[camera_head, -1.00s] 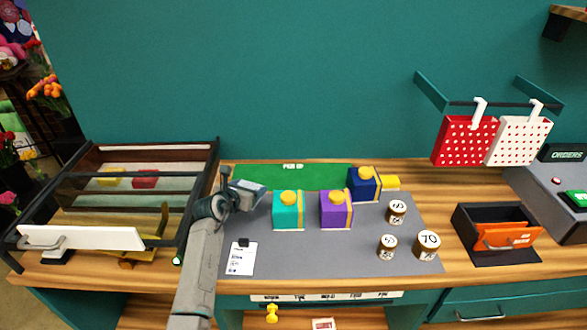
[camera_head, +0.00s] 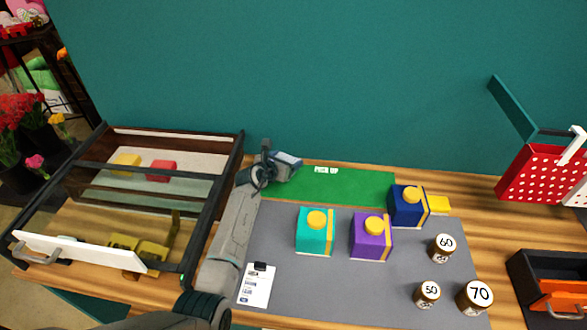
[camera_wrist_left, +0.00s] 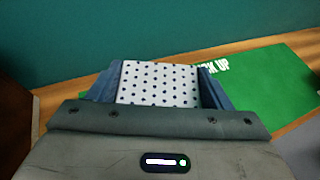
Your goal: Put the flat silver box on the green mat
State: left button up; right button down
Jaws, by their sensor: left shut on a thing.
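My left gripper (camera_head: 285,160) is shut on the flat silver box (camera_wrist_left: 158,84), which shows a pale face with dark dots between the two blue-grey fingers in the left wrist view. In the head view the gripper hides most of the box. The green mat (camera_head: 345,185), marked "PICK UP", lies along the back of the counter. The gripper is at the mat's back left end, and the box appears held up. In the left wrist view the mat (camera_wrist_left: 265,90) is to the right of the fingers. My right gripper is not in view.
Teal (camera_head: 314,232), purple (camera_head: 371,238) and navy (camera_head: 407,208) boxes stand on the grey mat (camera_head: 300,285) in front. Several numbered jars (camera_head: 475,296) are at right. A glass-topped case (camera_head: 125,205) stands left of my arm. The green mat's middle looks clear.

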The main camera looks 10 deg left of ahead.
pick_arm(q)
jog(key=shift+f, duration=0.4)
jog(key=f, duration=0.4)
jog(key=shift+w+f+p, duration=0.2)
jog(key=shift+w+p, duration=0.1)
jog(key=o, duration=1)
jog(key=shift+f, duration=0.15)
jog(key=shift+o, duration=0.2)
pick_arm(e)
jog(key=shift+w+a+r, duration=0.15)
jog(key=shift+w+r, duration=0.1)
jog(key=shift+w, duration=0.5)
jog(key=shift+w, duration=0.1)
